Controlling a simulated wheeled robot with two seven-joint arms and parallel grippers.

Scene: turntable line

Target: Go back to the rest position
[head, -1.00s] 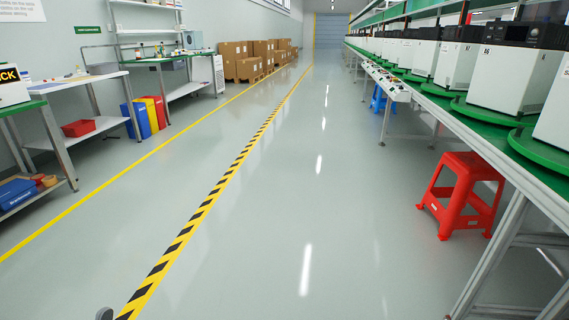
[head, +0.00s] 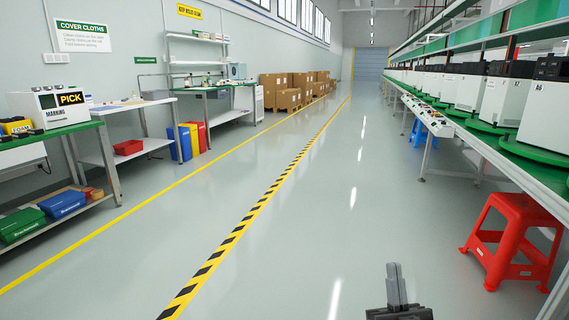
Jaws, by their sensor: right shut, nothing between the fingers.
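My right gripper (head: 397,284) shows at the bottom of the head view, right of the middle. It is dark grey, its fingers are together and point up the picture, and nothing is between them. It is over open floor, apart from everything around it. My left gripper is not in view.
A turntable line (head: 500,158) with white machines runs along the right. A red stool (head: 513,240) stands beside it, a blue stool (head: 418,132) further back. Cardboard boxes (head: 280,92) stand further back. The aisle floor is clear.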

